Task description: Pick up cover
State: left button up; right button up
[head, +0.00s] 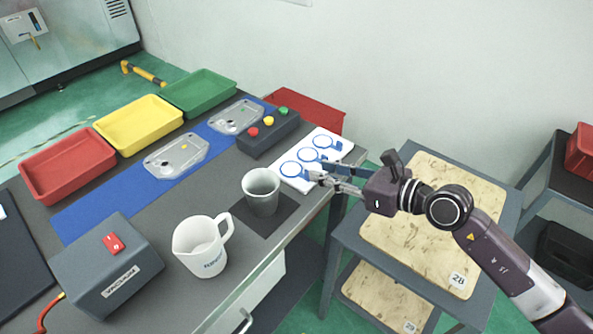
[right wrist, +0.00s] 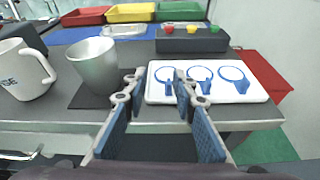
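Two flat silver castings that look like covers lie on the blue mat (head: 95,212). The nearer cover (head: 168,160) has a small yellow mark, and the farther cover (head: 232,117) a green one. In the right wrist view the nearer cover (right wrist: 124,31) is near the top, far beyond the fingers. My right gripper (head: 321,171) is open and empty at the table's right edge, by a white tray (right wrist: 260,95) with three blue rings. It also shows in the right wrist view (right wrist: 160,84). My left gripper is not in view.
A grey metal cup (head: 262,190) on a dark pad and a white jug (head: 203,250) stand near the front edge. A box with coloured buttons (head: 268,134) stands behind the white tray. Red (head: 68,170), yellow (head: 138,124) and green (head: 199,92) bins line the back.

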aim_at(307, 170)
jog(key=shift+n+g+h, duration=0.3)
jog(key=shift+n+h, duration=0.1)
jog(key=shift+h, duration=0.2)
jog(key=w+a+f+p, duration=0.1)
jog(key=w+a+f, duration=0.3)
jog(key=w+f, duration=0.1)
jog(key=shift+a, duration=0.2)
jog(key=shift+s, duration=0.1)
grip_shut()
